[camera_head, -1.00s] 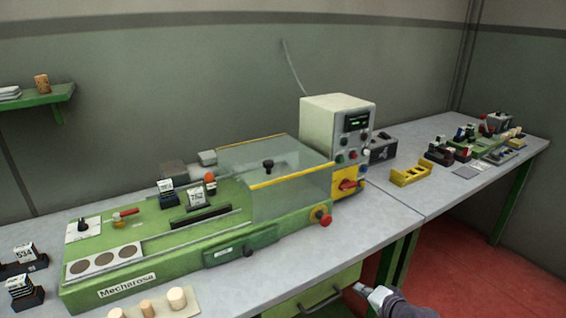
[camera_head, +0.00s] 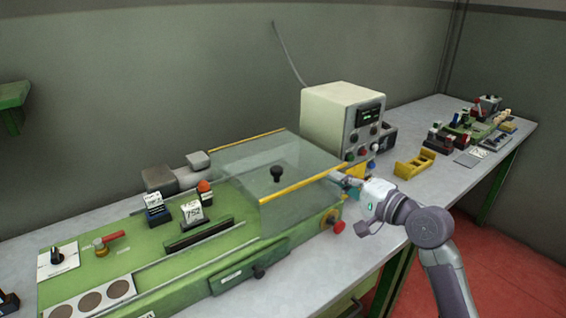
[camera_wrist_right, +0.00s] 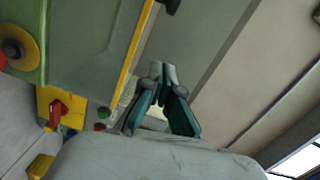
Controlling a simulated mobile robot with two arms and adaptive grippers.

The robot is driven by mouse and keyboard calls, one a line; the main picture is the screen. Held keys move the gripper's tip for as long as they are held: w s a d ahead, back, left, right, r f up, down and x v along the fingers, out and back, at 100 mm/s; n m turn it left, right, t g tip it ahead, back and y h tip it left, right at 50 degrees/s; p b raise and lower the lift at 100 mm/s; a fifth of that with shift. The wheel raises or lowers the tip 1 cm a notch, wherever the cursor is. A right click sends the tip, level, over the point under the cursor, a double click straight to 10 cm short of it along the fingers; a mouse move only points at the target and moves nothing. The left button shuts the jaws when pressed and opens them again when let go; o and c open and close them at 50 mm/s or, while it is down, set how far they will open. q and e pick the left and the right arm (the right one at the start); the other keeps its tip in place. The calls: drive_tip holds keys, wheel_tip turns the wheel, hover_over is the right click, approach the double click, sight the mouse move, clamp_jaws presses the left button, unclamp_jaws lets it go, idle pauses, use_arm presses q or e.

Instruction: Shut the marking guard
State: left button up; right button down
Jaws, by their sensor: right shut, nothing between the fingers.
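My right gripper (camera_head: 337,178) is shut and empty at the guard's right end, near the front yellow strip. I cannot tell whether it touches the guard. In the right wrist view the shut fingertips (camera_wrist_right: 163,70) are beside the yellow strip (camera_wrist_right: 134,55), with the clear panel (camera_wrist_right: 95,45) to their left. My left gripper is not in view.
A cream control box (camera_head: 340,115) stands close behind my right gripper. A red stop button (camera_head: 337,227) is on the machine's front corner. A yellow holder (camera_head: 414,165) sits farther right. Several stamps and small parts (camera_head: 465,135) crowd the far bench.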

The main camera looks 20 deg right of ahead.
sight(293, 182)
drive_tip(key=x, duration=0.3)
drive_tip(key=p+x, duration=0.1)
drive_tip(key=x, duration=0.2)
drive_tip(key=p+x, duration=0.1)
drive_tip(key=x, duration=0.2)
drive_tip(key=shift+w+a+r, duration=0.1)
drive_tip(key=shift+w+r, duration=0.1)
drive_tip(key=shift+r, duration=0.05)
drive_tip(key=a+p, duration=0.1)
drive_tip(key=a, duration=0.1)
drive_tip(key=shift+s+a+f, duration=0.25)
drive_tip(key=shift+s, duration=0.1)
drive_tip(key=shift+s+a+p, duration=0.15)
drive_tip(key=shift+a+p, duration=0.15)
drive_tip(key=shift+a, duration=0.25)
drive_tip(key=shift+f, duration=0.15)
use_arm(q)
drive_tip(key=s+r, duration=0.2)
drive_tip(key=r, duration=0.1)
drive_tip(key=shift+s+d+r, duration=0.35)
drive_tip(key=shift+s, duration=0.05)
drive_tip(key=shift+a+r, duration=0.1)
use_arm(e)
drive_tip(key=shift+s+a, duration=0.1)
drive_tip(key=shift+a, duration=0.05)
